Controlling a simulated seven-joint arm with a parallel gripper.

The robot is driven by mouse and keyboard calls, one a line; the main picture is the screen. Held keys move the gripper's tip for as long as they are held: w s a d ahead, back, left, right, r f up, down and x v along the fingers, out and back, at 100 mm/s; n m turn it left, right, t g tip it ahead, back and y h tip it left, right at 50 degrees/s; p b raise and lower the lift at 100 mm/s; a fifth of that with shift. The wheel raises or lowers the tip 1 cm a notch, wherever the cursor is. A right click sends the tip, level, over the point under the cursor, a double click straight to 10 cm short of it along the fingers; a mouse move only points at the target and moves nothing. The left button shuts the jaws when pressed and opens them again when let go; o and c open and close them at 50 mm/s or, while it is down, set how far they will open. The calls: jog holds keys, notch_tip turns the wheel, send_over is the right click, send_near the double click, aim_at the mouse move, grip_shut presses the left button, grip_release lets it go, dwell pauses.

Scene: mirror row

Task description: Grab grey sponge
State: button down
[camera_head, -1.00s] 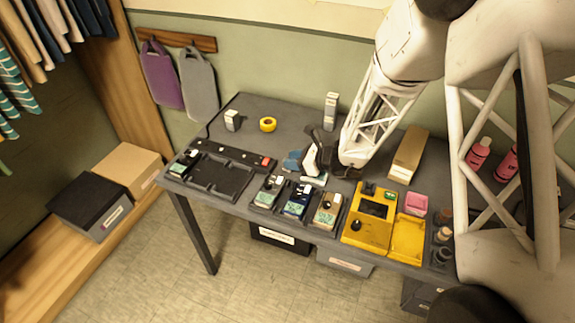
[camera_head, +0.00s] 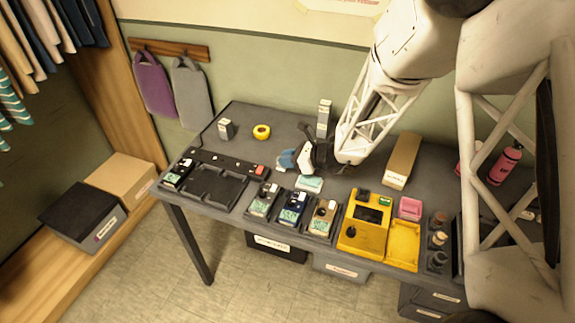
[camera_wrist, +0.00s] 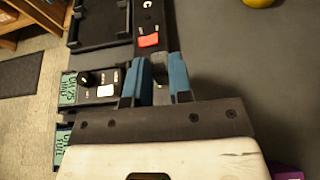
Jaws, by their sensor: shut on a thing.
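My gripper (camera_head: 287,159) is above the desk, behind the row of small pedal-like devices. In the wrist view its two blue fingers (camera_wrist: 161,78) are close together with a narrow grey piece between them, which I take to be the grey sponge (camera_wrist: 161,94). Only a small part of it shows; the fingers and the gripper body cover the rest. In the head view I cannot make out the sponge at the fingers.
Several pedals (camera_head: 292,208) line the front edge of the dark desk (camera_head: 290,125). A mint block (camera_head: 309,184) lies just in front of my gripper. A yellow device (camera_head: 364,222), a pink block (camera_head: 410,208) and a cardboard box (camera_head: 402,160) are to the right. A yellow tape roll (camera_head: 262,132) lies behind.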

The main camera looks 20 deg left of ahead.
notch_tip(320, 180, up, 6)
dwell(0.4)
